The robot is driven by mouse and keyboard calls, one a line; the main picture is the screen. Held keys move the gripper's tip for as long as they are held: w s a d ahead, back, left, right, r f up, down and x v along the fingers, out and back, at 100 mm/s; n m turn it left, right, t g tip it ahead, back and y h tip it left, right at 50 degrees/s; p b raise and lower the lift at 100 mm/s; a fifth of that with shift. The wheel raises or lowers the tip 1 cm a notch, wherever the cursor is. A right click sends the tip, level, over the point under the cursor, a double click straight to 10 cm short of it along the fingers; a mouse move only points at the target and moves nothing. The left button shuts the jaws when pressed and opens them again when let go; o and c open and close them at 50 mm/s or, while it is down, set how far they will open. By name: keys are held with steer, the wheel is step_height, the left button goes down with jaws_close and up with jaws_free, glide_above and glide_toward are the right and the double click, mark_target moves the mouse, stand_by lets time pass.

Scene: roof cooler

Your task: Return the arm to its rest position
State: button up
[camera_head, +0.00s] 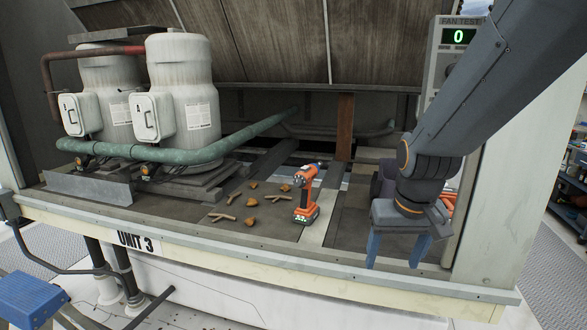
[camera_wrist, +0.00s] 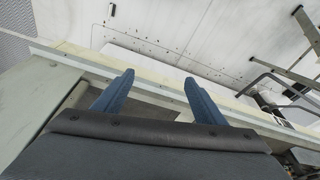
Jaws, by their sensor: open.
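My gripper (camera_head: 397,252) hangs at the right of the cooler bay in the head view, fingers pointing down near the bay's front edge. Its two blue fingers are apart with nothing between them. In the wrist view the open fingers (camera_wrist: 158,95) show over the pale front ledge (camera_wrist: 150,79) and the white surface beyond it. My arm comes down from the upper right in the head view and hides part of the right post and what lies behind it.
An orange drill (camera_head: 305,196) stands upright on the bay floor, left of my gripper, near leaves and twigs (camera_head: 250,202). Two white compressors (camera_head: 183,95) and a green pipe (camera_head: 215,150) fill the left. A fan test panel (camera_head: 457,38) reading 0 is at upper right.

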steer(key=s+a+f+g, duration=0.1)
steer(key=s+f, duration=0.7)
steer(key=shift+s+a+f+g+b, duration=0.2)
steer(key=shift+s+g+b, duration=0.1)
steer(key=shift+s+b, duration=0.05)
